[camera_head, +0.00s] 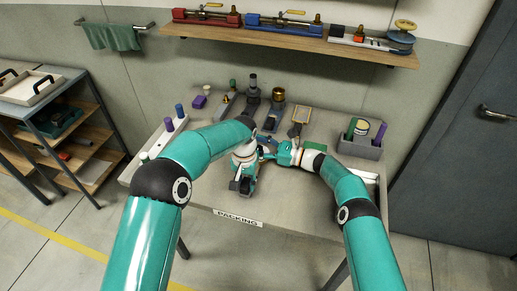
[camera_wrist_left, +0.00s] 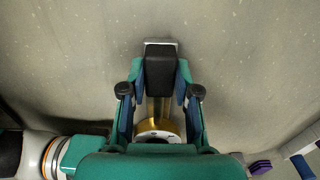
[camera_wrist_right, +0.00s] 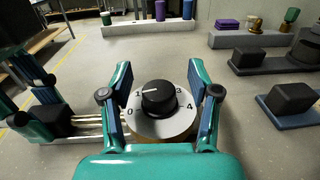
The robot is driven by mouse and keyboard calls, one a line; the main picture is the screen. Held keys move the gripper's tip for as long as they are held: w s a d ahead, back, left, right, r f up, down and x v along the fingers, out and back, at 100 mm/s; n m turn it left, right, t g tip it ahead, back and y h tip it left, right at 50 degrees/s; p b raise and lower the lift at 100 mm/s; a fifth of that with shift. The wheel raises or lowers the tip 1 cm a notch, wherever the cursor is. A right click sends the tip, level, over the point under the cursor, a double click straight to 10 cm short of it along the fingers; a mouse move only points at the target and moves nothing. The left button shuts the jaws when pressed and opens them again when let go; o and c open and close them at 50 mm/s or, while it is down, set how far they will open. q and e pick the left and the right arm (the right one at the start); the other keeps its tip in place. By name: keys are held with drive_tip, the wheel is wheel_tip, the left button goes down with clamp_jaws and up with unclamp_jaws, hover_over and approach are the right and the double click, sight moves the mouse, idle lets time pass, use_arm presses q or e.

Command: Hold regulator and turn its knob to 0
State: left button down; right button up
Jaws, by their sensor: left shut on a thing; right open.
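The regulator has brass rods, a black block and a round white dial with a black knob. My left gripper (camera_head: 242,184) is shut on the regulator, above the table. In the left wrist view, its fingers (camera_wrist_left: 160,88) close around the black block and brass part (camera_wrist_left: 155,112). In the right wrist view, the dial (camera_wrist_right: 157,128) faces the camera with numbers 0 to 4. The knob's (camera_wrist_right: 158,99) white mark points at about 1. My right gripper (camera_wrist_right: 160,82) is open, its fingers on either side of the knob, apparently not touching it.
The grey table (camera_head: 290,222) has a packing label on its front edge. Several fittings, among them a brass one (camera_head: 278,96), stand along its back. A grey bin (camera_head: 360,150) with items is at the right. A wooden shelf (camera_head: 300,43) hangs above.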

sight(258, 147)
wheel_tip(258, 147, up, 8)
drive_tip(key=shift+r, duration=0.15)
idle(0.4)
use_arm(q)
drive_tip(key=c, duration=0.8)
unclamp_jaws()
drive_tip(key=shift+o, duration=0.2)
